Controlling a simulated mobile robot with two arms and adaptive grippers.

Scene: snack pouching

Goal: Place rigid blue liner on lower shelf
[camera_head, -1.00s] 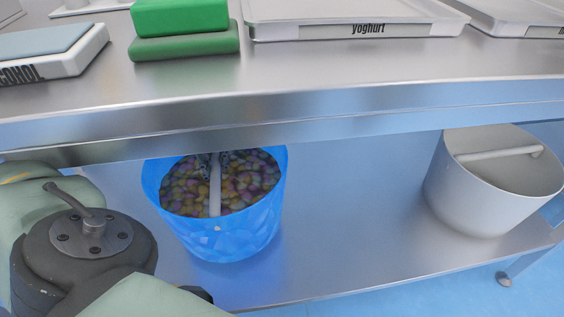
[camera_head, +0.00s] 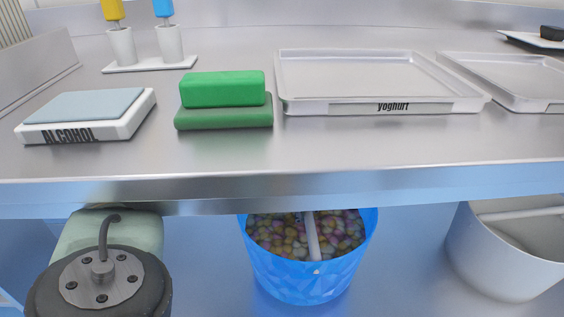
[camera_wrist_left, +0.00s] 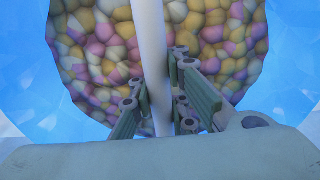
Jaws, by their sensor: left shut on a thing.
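The rigid blue liner (camera_head: 300,284) is a faceted, translucent blue bucket full of coloured pebble-like snacks, with a pale bar handle across its mouth. It is upright beneath the worktop, over the lower shelf (camera_head: 405,285). Whether its base touches the shelf cannot be told. My left gripper (camera_wrist_left: 158,88) is shut on the handle in the left wrist view, with the snacks behind it. In the head view, the worktop edge hides most of that gripper. My right gripper is not in view.
A white bucket (camera_head: 490,262) stands to the right of the blue liner, with a gap between. The worktop edge (camera_head: 200,190) hangs over the liner's rear. On the worktop are a green sponge block (camera_head: 222,90), an alcohol pad holder (camera_head: 135,115) and a yoghurt tray (camera_head: 380,72).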

